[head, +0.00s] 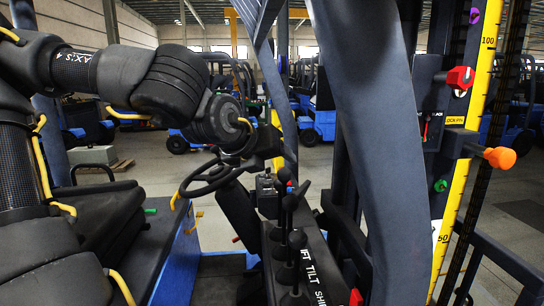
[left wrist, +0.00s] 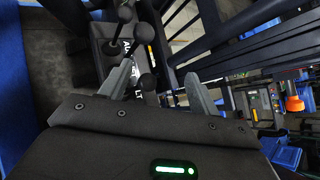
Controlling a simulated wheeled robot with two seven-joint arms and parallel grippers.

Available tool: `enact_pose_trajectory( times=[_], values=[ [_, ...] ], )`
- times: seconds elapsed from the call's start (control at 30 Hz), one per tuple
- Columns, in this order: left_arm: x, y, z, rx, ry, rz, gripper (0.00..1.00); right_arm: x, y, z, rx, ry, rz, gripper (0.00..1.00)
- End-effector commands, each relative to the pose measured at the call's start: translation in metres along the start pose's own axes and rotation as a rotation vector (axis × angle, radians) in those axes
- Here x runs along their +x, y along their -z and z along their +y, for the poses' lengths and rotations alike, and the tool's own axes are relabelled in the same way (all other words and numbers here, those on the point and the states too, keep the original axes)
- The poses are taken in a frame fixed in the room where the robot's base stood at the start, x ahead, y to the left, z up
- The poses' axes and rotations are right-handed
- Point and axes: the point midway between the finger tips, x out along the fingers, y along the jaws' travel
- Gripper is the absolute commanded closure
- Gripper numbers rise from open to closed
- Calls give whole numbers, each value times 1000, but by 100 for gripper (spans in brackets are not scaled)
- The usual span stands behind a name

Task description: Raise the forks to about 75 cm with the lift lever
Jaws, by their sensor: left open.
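Several black ball-topped levers (head: 297,240) stand on the console labelled TILT (head: 309,272); part of another label, ending in "FT", shows beside it. Which lever is lift is not clear. The yellow height scale (head: 486,55) shows 100 and 50. An orange-tipped part (head: 500,157) crosses it between those marks. The forks are not clearly visible. My right gripper is not in view.
The steering wheel (head: 205,178) is left of the levers. A thick dark post (head: 372,130) stands between console and scale. Other blue trucks (head: 318,122) are parked behind on open floor.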

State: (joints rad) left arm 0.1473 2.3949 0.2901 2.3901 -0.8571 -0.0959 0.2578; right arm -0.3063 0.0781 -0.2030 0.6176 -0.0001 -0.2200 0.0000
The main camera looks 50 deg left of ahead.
Motion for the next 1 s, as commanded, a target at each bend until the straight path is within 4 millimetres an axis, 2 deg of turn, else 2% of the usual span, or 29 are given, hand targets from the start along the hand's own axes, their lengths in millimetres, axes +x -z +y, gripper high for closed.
enact_pose_trajectory(
  times=[0.03,0.1,0.2,0.27,0.43,0.53,0.6,0.7,0.83,1.0],
  values=[
    [-1,-4,8,0,-18,-11,38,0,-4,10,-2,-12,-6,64],
    [2,-6,10,-2,-18,-13,38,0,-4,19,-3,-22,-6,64],
    [12,-6,11,-4,-18,-12,38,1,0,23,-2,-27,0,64],
    [21,-5,10,-4,-18,-11,38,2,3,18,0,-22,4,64],
    [53,-5,9,-3,-16,-10,38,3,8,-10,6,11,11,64],
    [73,-5,9,-3,-18,-8,38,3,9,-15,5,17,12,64],
    [88,-1,12,-3,-16,-13,38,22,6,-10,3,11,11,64],
    [101,-3,11,-3,-15,-15,38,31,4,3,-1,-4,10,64],
    [112,-5,10,-2,-15,-14,38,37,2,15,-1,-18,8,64],
    [117,-7,9,-1,-14,-14,38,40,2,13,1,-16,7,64]
  ],
)
